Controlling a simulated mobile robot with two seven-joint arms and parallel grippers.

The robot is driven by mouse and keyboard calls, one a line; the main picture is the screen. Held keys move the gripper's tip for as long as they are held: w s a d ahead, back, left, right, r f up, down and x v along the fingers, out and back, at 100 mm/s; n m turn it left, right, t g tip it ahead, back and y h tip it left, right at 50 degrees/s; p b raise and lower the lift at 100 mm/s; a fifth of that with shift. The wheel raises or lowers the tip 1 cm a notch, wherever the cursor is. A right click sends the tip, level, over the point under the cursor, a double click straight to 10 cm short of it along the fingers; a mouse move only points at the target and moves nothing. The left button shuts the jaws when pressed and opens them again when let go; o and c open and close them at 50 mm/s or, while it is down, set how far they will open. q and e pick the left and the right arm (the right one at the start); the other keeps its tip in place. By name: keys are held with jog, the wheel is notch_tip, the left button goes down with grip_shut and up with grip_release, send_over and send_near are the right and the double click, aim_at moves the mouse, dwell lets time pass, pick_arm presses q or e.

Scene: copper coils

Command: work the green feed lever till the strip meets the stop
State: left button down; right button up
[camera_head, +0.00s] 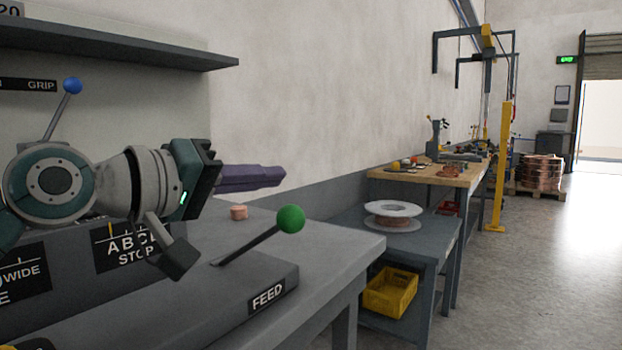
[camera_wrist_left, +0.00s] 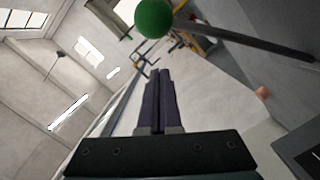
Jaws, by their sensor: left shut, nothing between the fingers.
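The green feed lever has a round green knob (camera_head: 290,219) on a dark rod that leans up to the right from a grey block labelled FEED. The knob also shows near the top of the left wrist view (camera_wrist_left: 153,18). My left gripper (camera_head: 284,175) has purple fingers closed together and empty. It points right, above the knob in the picture, with no visible contact. A short copper piece (camera_head: 238,212) lies on the grey surface behind the lever; I cannot tell if it is the strip's end. The STOP scale (camera_head: 128,245) is partly covered by my wrist. My right gripper is out of view.
A blue-knobbed lever (camera_head: 72,86) stands near the GRIP label at left, under a dark shelf (camera_head: 120,45). To the right, a low table holds a spool (camera_head: 393,211), with a yellow crate (camera_head: 390,291) below. Open air surrounds the green knob on its right.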

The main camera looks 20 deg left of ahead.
pick_arm(q)
jog(key=shift+s+d+f, duration=0.45)
jog(key=shift+s+f, duration=0.1)
jog(key=shift+s, duration=0.15)
jog(key=shift+s+d+f, duration=0.45)
jog(key=shift+s+f, duration=0.1)
jog(key=shift+s, duration=0.15)
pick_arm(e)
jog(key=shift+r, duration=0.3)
